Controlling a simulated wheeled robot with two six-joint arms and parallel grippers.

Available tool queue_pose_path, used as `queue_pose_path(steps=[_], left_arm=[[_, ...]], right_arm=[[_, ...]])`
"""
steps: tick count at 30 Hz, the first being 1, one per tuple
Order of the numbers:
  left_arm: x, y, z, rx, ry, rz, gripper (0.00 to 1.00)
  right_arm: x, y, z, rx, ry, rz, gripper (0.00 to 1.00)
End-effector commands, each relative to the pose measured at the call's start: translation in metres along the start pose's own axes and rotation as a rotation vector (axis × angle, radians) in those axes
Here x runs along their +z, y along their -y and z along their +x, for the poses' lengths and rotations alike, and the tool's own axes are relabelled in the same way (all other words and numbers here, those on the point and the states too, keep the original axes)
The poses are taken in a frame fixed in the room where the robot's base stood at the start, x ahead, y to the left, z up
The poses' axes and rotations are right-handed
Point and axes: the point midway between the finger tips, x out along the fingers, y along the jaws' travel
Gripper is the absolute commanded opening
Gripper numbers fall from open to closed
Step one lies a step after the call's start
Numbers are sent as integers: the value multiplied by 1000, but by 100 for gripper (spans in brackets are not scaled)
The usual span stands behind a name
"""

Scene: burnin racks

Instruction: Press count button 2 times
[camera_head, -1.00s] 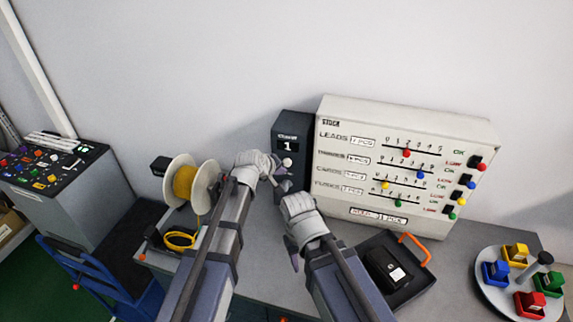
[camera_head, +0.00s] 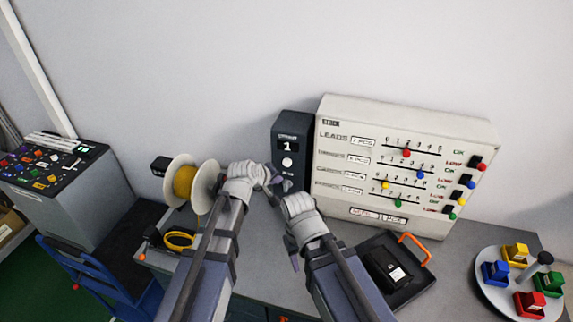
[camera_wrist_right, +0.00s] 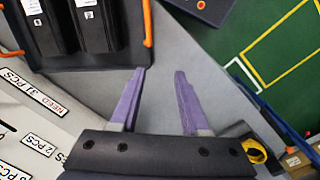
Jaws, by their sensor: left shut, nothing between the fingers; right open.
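The dark counter box (camera_head: 292,152) stands against the wall, left of the white stock board, and its display reads 1. Its round white count button (camera_head: 287,162) shows uncovered below the display. My left gripper (camera_head: 272,180) is shut and empty, just below and left of the button and apart from it. My right gripper shows open and empty in the right wrist view (camera_wrist_right: 155,95), its purple fingers spread over the grey table. In the head view its arm lies right of the left one, in front of the white board.
The white stock board (camera_head: 330,150) with coloured sliders stands right of the counter. A black tray (camera_head: 412,294) with an orange handle, a round tray of coloured bins (camera_head: 484,278) and a yellow cable spool (camera_head: 207,183) stand on the table. The wall above is clear.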

Motion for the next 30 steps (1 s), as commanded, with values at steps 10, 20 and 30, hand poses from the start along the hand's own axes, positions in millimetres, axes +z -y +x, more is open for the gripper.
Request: queue_pose_path(steps=[10, 20, 30], left_arm=[[0, 0, 0, 0, 0, 0, 0], [0, 0, 0, 0, 0, 0, 0], [0, 0, 0, 0, 0, 0, 0]], right_arm=[[0, 0, 0, 0, 0, 0, 9], [0, 0, 0, 0, 0, 0, 0], [0, 0, 0, 0, 0, 0, 0]])
